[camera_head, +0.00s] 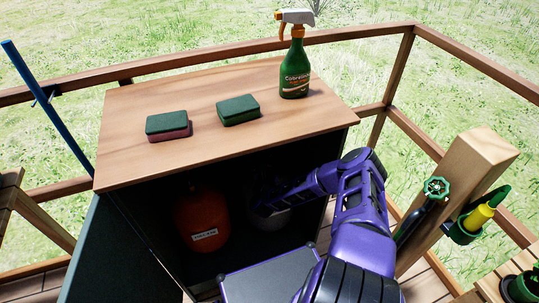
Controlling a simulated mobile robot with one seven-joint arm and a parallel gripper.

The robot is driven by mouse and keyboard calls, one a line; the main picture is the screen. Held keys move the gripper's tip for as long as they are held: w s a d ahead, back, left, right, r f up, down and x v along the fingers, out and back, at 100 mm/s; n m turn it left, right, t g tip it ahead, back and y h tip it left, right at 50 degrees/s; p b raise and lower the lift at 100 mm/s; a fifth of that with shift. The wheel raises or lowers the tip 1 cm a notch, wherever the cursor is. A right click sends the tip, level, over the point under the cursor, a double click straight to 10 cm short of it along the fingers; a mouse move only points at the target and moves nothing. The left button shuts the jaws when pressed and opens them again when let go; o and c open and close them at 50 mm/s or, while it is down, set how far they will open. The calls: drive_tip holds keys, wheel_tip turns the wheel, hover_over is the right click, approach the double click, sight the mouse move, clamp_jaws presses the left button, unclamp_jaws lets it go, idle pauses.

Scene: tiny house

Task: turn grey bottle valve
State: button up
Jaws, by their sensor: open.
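The grey bottle (272,219) stands inside the dark open cabinet, right of an orange bottle (203,220). Only part of its rounded grey body shows in the shadow. My purple arm reaches into the cabinet from the right. My gripper (264,207) is open at the top of the grey bottle, where its valve is hidden by the gripper and the dark. I cannot tell whether the fingers touch the valve.
The cabinet's wooden top (210,95) bears two sponges (168,124) (238,109) and a green spray bottle (294,72). A wooden post (465,165) with a green tap handle (436,188) stands right of my arm. The cabinet door (115,250) hangs open at left.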

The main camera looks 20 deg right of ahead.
drive_tip(key=shift+c, duration=0.3)
clamp_jaws()
drive_tip(key=shift+m+g+h, duration=0.3)
drive_tip(key=shift+m+h, duration=0.1)
drive_tip(key=shift+h, duration=0.1)
drive_tip(key=m+g+h, duration=0.1)
drive_tip(key=m+h, duration=0.1)
drive_tip(key=g+h, duration=0.1)
drive_tip(key=shift+s+d+f+m+g+h, duration=0.1)
drive_tip(key=shift+s+d+m+g+h, duration=0.2)
drive_tip(key=shift+m, duration=0.1)
drive_tip(key=m+g+h, duration=0.2)
drive_tip(key=g, duration=0.1)
drive_tip(key=m+g+h, duration=0.1)
drive_tip(key=g, duration=0.1)
drive_tip(key=shift+s+d+m, duration=0.25)
drive_tip(key=shift+s+m, duration=0.05)
drive_tip(key=shift+s, duration=0.05)
drive_tip(key=m+g+h, duration=0.1)
drive_tip(key=m+g, duration=0.1)
drive_tip(key=s+m+g+h, duration=0.1)
drive_tip(key=g, duration=0.2)
drive_tip(key=shift+d+m, duration=0.2)
drive_tip(key=shift+m, duration=0.2)
drive_tip(key=shift+s+m+g, duration=0.2)
drive_tip(key=shift+m+g, duration=0.3)
drive_tip(key=shift+g, duration=0.4)
drive_tip(key=shift+s+m+g, duration=0.25)
drive_tip(key=shift+m+g, duration=0.75)
drive_tip(key=shift+g, duration=0.6)
